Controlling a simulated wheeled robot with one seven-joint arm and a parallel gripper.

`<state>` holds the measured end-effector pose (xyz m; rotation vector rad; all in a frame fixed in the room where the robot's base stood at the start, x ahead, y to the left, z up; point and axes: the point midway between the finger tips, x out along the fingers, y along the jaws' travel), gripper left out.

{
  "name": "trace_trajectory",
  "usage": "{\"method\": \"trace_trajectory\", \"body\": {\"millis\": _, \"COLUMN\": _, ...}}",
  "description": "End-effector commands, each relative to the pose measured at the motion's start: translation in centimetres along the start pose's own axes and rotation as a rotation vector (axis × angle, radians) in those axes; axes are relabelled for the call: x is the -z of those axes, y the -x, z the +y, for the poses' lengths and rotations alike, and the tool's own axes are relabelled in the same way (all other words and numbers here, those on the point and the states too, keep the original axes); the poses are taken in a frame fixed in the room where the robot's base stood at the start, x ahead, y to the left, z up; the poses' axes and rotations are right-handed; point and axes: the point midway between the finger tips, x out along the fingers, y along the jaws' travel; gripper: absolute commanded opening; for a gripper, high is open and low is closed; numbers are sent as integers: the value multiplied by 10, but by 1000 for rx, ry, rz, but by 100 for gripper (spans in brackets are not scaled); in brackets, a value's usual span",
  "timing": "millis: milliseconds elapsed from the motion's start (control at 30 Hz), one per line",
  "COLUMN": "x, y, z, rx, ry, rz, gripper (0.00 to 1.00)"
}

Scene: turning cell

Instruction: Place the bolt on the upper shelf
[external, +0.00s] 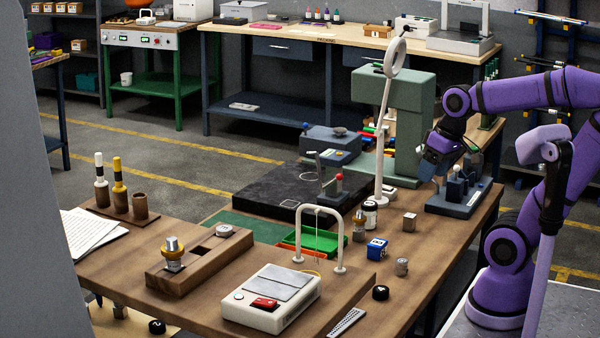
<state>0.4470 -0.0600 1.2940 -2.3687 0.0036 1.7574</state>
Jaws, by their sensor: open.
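My gripper (437,170) is open, with its dark jaws pointing down over the left end of a grey-blue fixture (470,197) at the right of the bench. The fixture carries several upright pegs or cylinders. Nothing clear shows between the jaws. I cannot pick out the bolt with certainty. A silver-topped piece with a brass collar (173,255) stands in a wooden block (205,277) at the left, and a smaller brass and silver piece (359,228) stands mid-bench. No upper shelf is clear on this bench; shelving (75,18) stands at the far back left.
A white ring-headed lamp (383,120) and a green machine frame (408,95) stand left of my gripper. A white arch (340,235), a scale (270,300), a blue block (377,249) and small cylinders occupy the front.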

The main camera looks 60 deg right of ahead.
Motion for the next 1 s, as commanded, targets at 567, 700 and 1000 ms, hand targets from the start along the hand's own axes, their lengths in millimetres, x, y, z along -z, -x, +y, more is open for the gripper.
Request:
{"method": "trace_trajectory", "body": {"millis": 567, "x": 62, "y": -88, "z": -2, "rx": 444, "ry": -690, "rz": -471, "gripper": 74}}
{"method": "trace_trajectory", "body": {"millis": 700, "x": 84, "y": -108, "z": 8, "rx": 574, "ry": -870, "rz": -542, "gripper": 74}}
{"method": "trace_trajectory", "body": {"millis": 1000, "x": 133, "y": -155, "z": 53, "rx": 874, "ry": -1265, "rz": -618, "gripper": 74}}
